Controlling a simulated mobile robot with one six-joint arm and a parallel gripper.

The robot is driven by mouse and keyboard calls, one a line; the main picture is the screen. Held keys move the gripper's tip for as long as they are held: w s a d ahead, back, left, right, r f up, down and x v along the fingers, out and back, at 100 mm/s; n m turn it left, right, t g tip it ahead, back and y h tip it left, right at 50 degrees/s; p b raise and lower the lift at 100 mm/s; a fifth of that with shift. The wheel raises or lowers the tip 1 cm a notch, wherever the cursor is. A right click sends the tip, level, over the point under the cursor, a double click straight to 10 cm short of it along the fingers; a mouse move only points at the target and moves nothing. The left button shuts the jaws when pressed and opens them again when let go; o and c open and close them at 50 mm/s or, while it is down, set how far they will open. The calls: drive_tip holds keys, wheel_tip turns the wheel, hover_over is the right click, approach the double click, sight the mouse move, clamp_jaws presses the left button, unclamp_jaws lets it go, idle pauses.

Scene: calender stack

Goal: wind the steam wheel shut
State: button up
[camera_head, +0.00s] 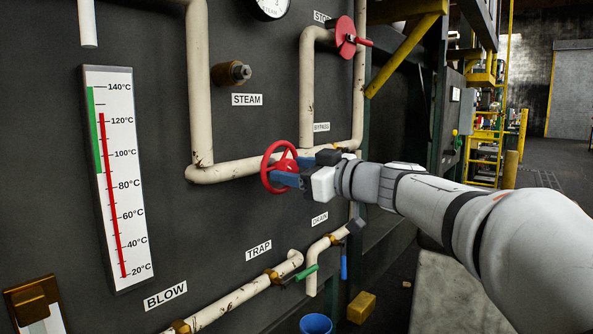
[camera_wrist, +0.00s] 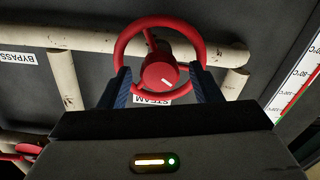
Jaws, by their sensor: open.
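The steam wheel is a red handwheel (camera_head: 279,168) with a red hub, mounted on the cream pipe below the STEAM label (camera_head: 247,99). It also shows in the wrist view (camera_wrist: 160,72), upside down relative to the label. My gripper (camera_head: 290,170) is at the wheel, its blue fingers reaching its near side. In the wrist view my gripper (camera_wrist: 164,88) is open, with one blue finger on each side of the hub, overlapping the rim's lower part. I cannot tell whether the fingers touch the rim. The fingers hide part of the wheel.
A red stop wheel (camera_head: 346,37) sits above right. A tall thermometer (camera_head: 117,180) stands on the panel at left, its red column near 125°C. Cream pipes (camera_head: 235,169) run around the wheel. Below are a green-handled valve (camera_head: 306,272), a blue bucket (camera_head: 316,324) and a yellow block (camera_head: 361,307).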

drive_tip(key=shift+c, duration=0.5)
drive_tip(key=c, duration=0.9)
drive_tip(key=shift+f+b, duration=0.1)
drive_tip(key=shift+b, duration=0.3)
